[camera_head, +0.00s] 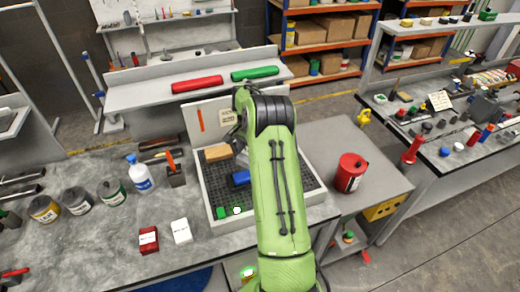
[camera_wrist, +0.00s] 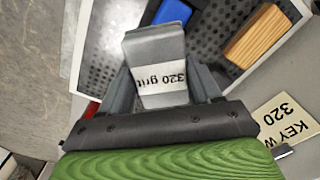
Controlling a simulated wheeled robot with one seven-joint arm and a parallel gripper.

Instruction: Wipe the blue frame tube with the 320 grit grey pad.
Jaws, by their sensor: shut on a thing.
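A grey pad (camera_wrist: 155,52) with a white "320 grit" label sits between the fingers of my gripper (camera_wrist: 163,88) in the wrist view. My gripper is shut on it. In the head view my arm hides most of the gripper, over the back of a dark perforated tray (camera_head: 205,200). I cannot tell whether the pad touches the tray. A short blue piece (camera_head: 240,178) lies in the tray and also shows in the wrist view (camera_wrist: 172,12). I cannot tell whether it is the blue frame tube; no other clear blue tube shows on the bench.
Red (camera_head: 197,84) and green (camera_head: 255,73) tubes lie on the shelf behind.

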